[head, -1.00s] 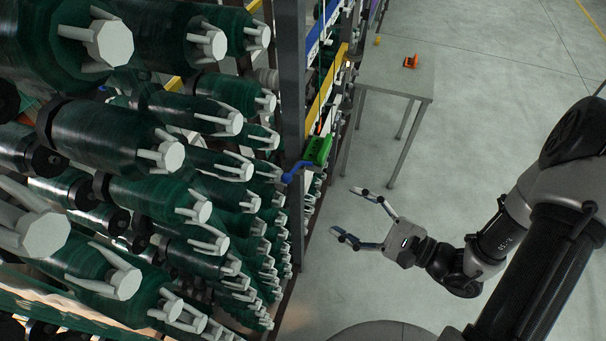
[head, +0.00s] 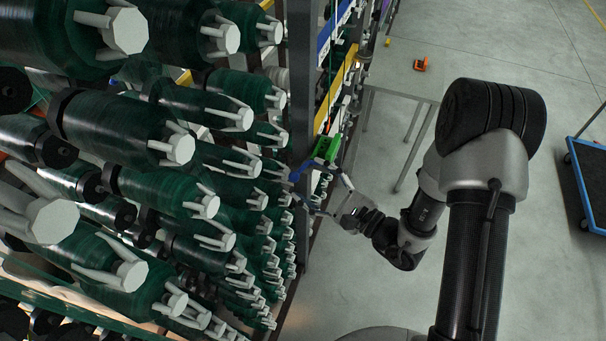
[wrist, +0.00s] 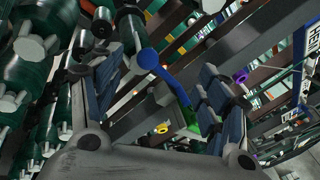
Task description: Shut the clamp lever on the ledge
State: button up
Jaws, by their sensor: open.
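The clamp has a green body (head: 334,150) mounted by the dark upright of the rack. Its blue lever (head: 300,171) sticks out to the lower left of the body. In the wrist view the blue lever (wrist: 168,76) runs from a round end down to the green body (wrist: 186,130), which is partly hidden by my gripper. My gripper (head: 318,184) is open, close to the clamp. In the wrist view my gripper (wrist: 160,65) has one finger on each side of the lever, with a visible gap to both. Contact cannot be told.
Rows of dark green rolls (head: 130,130) with pale clawed ends fill the rack at left, close to my gripper. A grey table (head: 403,94) stands behind, with an orange object (head: 421,64) nearby. A blue-edged cart (head: 588,190) is at far right. The floor at right is open.

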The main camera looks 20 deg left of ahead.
aim_at(298, 172)
jog(key=shift+x, duration=1.7)
jog(key=shift+c, duration=0.5)
jog(key=c, duration=1.5)
jog(key=shift+o, duration=0.2)
